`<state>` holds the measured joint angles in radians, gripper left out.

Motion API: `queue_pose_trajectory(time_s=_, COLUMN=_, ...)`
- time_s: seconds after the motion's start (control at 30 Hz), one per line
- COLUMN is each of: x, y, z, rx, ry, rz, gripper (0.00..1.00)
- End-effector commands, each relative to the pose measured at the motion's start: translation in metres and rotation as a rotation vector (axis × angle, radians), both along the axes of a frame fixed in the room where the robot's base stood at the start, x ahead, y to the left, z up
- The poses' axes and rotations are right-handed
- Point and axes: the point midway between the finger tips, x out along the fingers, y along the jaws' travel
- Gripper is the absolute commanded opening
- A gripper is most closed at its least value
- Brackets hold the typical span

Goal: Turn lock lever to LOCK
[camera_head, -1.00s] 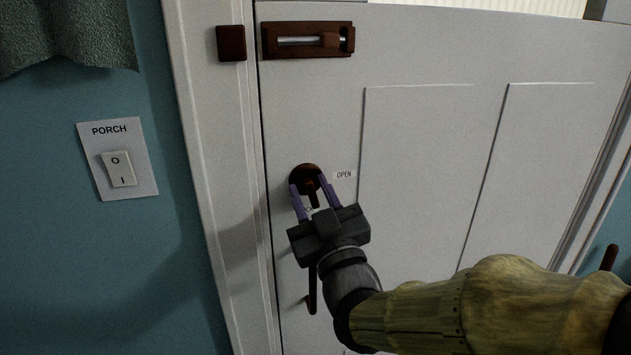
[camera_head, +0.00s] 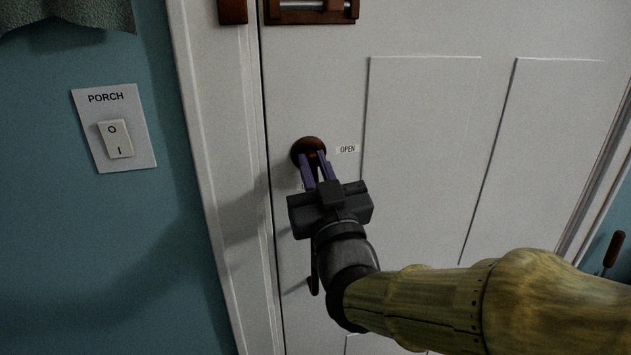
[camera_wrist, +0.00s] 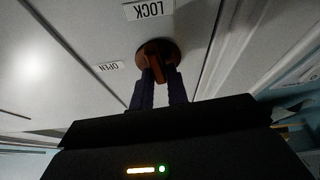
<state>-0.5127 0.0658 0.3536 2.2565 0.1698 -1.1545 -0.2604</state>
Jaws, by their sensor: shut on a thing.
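The lock lever is dark reddish brown on a round brown plate (camera_head: 308,149) on the white door. In the wrist view the lever (camera_wrist: 157,66) shows between my fingers. My gripper (camera_head: 316,166) has its two purple fingers closed on the lever from below. The OPEN label (camera_head: 347,149) is to the right of the plate in the head view. In the wrist view, which is upside down, the LOCK label (camera_wrist: 149,9) and OPEN label (camera_wrist: 110,66) both show. The lever's lower part is hidden by my fingers.
A brown slide bolt (camera_head: 312,11) is at the door's top. A PORCH switch (camera_head: 115,138) is on the blue wall at left. A brown handle (camera_head: 313,285) is below my gripper, partly hidden by my wrist. The door panels at right are clear.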

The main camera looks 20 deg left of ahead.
Motion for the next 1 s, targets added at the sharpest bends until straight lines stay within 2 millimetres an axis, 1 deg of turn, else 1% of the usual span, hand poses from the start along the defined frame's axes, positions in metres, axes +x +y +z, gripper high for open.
queue_pose_trajectory(time_s=0.03, x=-0.0002, y=-0.0001, z=-0.007, rx=0.021, ry=0.017, rz=-0.001, gripper=0.0)
queue_pose_trajectory(time_s=0.23, x=-0.0005, y=0.0004, z=-0.0039, rx=0.08, ry=0.066, rz=0.0, gripper=0.0)
queue_pose_trajectory(time_s=0.53, x=-0.0003, y=0.0007, z=-0.0024, rx=0.083, ry=0.072, rz=0.001, gripper=0.0)
queue_pose_trajectory(time_s=0.57, x=-0.0003, y=0.0008, z=-0.0025, rx=0.083, ry=0.072, rz=0.001, gripper=0.18)
queue_pose_trajectory(time_s=0.63, x=-0.0003, y=0.0007, z=-0.0023, rx=0.083, ry=0.071, rz=0.0, gripper=0.31)
queue_pose_trajectory(time_s=0.67, x=-0.0004, y=0.0007, z=-0.0022, rx=0.083, ry=0.071, rz=0.0, gripper=0.35)
queue_pose_trajectory(time_s=1.0, x=-0.0025, y=-0.0006, z=-0.0022, rx=0.085, ry=0.068, rz=0.002, gripper=0.35)
